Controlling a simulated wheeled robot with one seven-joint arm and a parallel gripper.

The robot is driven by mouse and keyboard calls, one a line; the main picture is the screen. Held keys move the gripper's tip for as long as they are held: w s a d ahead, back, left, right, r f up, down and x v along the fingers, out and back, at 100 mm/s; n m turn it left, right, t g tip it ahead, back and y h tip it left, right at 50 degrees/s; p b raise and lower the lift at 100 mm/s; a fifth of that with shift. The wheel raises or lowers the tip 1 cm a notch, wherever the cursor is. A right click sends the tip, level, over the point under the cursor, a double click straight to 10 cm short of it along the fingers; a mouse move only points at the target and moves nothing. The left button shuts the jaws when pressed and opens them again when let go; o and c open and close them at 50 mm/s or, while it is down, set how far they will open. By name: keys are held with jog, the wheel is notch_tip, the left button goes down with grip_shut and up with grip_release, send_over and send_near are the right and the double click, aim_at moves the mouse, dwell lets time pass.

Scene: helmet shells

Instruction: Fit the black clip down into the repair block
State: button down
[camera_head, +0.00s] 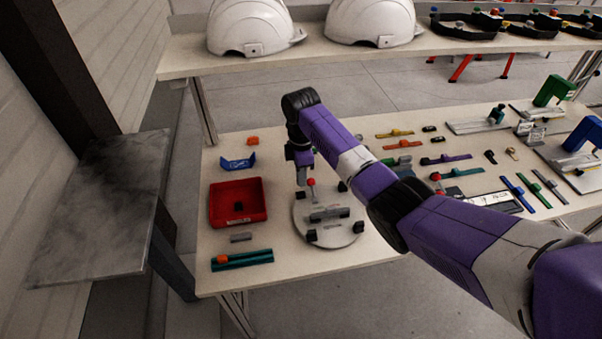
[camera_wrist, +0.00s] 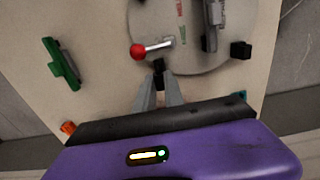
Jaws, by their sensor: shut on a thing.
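My gripper (camera_wrist: 158,88) is shut on a small dark piece, which I take for the black clip (camera_wrist: 158,67), at its fingertips in the wrist view. In the head view my gripper (camera_head: 301,178) points down over the far left part of a round pale plate (camera_head: 338,236). A grey block (camera_head: 328,214), seemingly the repair block, lies on the plate; it also shows in the wrist view (camera_wrist: 210,28). The clip appears apart from this block. A lever with a red knob (camera_wrist: 137,51) is close to the clip. The clip is too small to make out in the head view.
Black blocks (camera_head: 358,227) stand around the plate's rim. A red tray (camera_head: 237,222) is left of the plate, with a blue bracket (camera_head: 238,163) behind it. A teal bar (camera_head: 243,260) lies in front. Several tools and parts cover the table's right side. White helmet shells (camera_head: 250,27) sit on the shelf.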

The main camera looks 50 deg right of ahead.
jog(key=shift+f+b, duration=0.6)
jog(key=shift+f, duration=0.75)
jog(key=shift+p, duration=0.55)
dwell(0.7)
jog(key=shift+f+b, duration=0.85)
jog(key=shift+f, duration=0.35)
jog(key=c, duration=1.3)
grip_release()
jog(key=shift+c, duration=0.2)
jog(key=shift+r+b, duration=0.35)
jog(key=shift+r, duration=3.6)
